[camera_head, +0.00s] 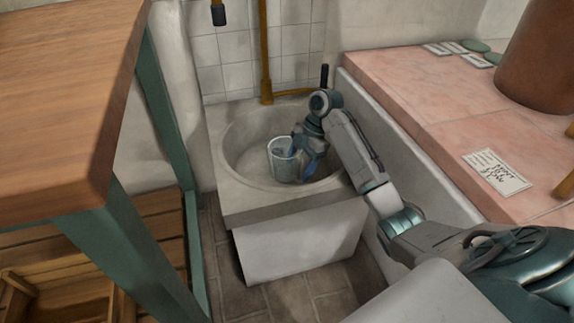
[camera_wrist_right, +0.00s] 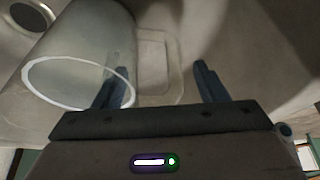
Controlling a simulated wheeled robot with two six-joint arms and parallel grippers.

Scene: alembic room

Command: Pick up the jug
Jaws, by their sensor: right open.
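The jug (camera_head: 283,162) is a pale, see-through vessel with a light rim, standing in the stone sink (camera_head: 243,192). My right gripper (camera_head: 299,162) is down in the basin at the jug's right side, close against it. In the right wrist view the jug (camera_wrist_right: 75,50) fills the upper left with its round rim facing me. There my right gripper (camera_wrist_right: 160,68) is open; its left finger overlaps the rim, and I cannot tell whether it is inside the wall. A pale rounded loop (camera_wrist_right: 157,62), perhaps the handle, lies between the fingers. My left gripper is not in view.
A pink tiled counter (camera_head: 440,90) with a paper card (camera_head: 496,172) and a brown cylindrical vessel (camera_head: 541,55) is at the right. A wooden table (camera_head: 65,90) with green legs stands at the left. An ochre pipe (camera_head: 264,50) rises behind the sink.

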